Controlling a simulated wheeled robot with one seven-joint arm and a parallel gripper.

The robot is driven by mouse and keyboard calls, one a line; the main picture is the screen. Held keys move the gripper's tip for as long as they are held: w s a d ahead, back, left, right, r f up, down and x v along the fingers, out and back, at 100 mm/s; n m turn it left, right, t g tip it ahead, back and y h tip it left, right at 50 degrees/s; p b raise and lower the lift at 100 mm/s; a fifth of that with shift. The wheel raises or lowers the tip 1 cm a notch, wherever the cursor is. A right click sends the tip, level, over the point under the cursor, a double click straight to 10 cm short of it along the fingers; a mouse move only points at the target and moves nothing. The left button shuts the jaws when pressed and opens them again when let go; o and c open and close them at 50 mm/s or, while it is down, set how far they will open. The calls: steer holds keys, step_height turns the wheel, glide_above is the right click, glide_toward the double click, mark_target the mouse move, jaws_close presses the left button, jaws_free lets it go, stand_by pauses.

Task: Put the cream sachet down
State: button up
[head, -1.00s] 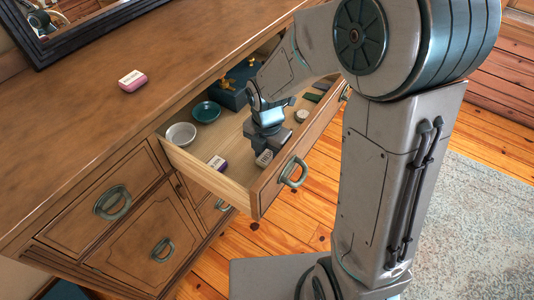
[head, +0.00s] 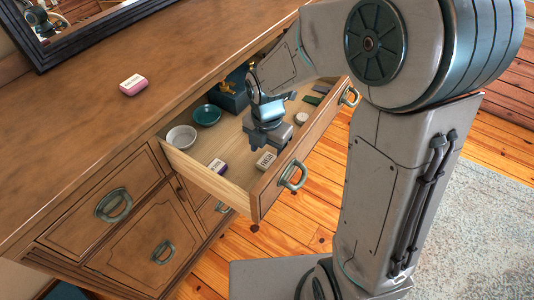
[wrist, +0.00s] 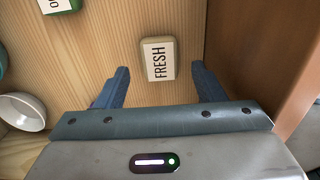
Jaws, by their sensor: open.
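The cream sachet (head: 265,160), lettered FRESH, lies on the floor of the open drawer (head: 236,183), close to the drawer front. In the wrist view the sachet (wrist: 158,58) shows between and slightly beyond my fingertips, with clear gaps on both sides. My gripper (head: 268,146) is open and empty over the drawer, and its fingers do not touch the sachet. In the head view my gripper is just behind the sachet, whose label faces up.
A green-edged packet (wrist: 58,5) is cut off in the wrist view. A pink-and-white bar (head: 133,84) sits on the dresser top.

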mark_target(267, 160)
step_height(267, 160, up, 9)
steer(key=p, duration=0.1)
stand_by(1.3)
